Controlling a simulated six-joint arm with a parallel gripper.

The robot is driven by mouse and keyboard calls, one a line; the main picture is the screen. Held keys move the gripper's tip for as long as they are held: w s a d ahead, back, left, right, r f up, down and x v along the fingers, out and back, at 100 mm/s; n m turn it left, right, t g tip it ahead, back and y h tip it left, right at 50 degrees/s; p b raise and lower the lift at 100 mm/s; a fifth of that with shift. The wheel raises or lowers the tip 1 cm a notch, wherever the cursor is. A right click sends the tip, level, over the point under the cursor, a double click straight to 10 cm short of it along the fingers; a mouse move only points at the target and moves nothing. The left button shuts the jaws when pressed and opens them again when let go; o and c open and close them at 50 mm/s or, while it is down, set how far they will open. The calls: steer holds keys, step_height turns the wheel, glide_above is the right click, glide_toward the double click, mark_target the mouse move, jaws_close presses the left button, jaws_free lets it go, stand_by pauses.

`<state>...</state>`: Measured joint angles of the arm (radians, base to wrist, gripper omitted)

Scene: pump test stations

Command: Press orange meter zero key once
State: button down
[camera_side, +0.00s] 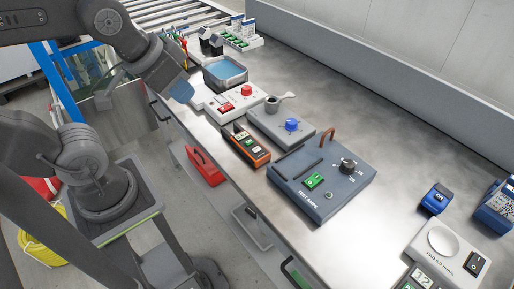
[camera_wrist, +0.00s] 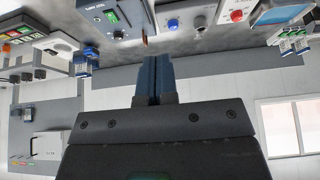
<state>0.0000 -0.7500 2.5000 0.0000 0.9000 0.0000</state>
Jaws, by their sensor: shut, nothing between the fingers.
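The orange meter (camera_side: 250,145) lies on the steel bench near its front edge, in the side view. It is an orange and black handheld device, set between the red-button box and the grey-blue test box. Its separate keys are too small to tell apart, so I cannot pick out the zero key. My gripper (camera_side: 182,91) is above the bench's front edge, up and left of the meter and apart from it. In the wrist view its blue fingers (camera_wrist: 154,78) are together and empty. I cannot make out the meter in the wrist view.
The red-button box (camera_side: 234,100), blue-button box (camera_side: 281,125) and test box (camera_side: 322,178) with its raised handle crowd around the meter. A blue-filled tray (camera_side: 225,72) stands near my gripper. The bench behind them (camera_side: 370,120) is clear.

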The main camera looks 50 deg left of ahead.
steer(key=m+t+h, duration=0.3)
steer(key=m+h, duration=0.1)
steer(key=m, duration=1)
glide_above(256, 150)
step_height(256, 150, down, 16)
steer(key=shift+r, duration=0.25)
steer(key=shift+f, duration=4.4)
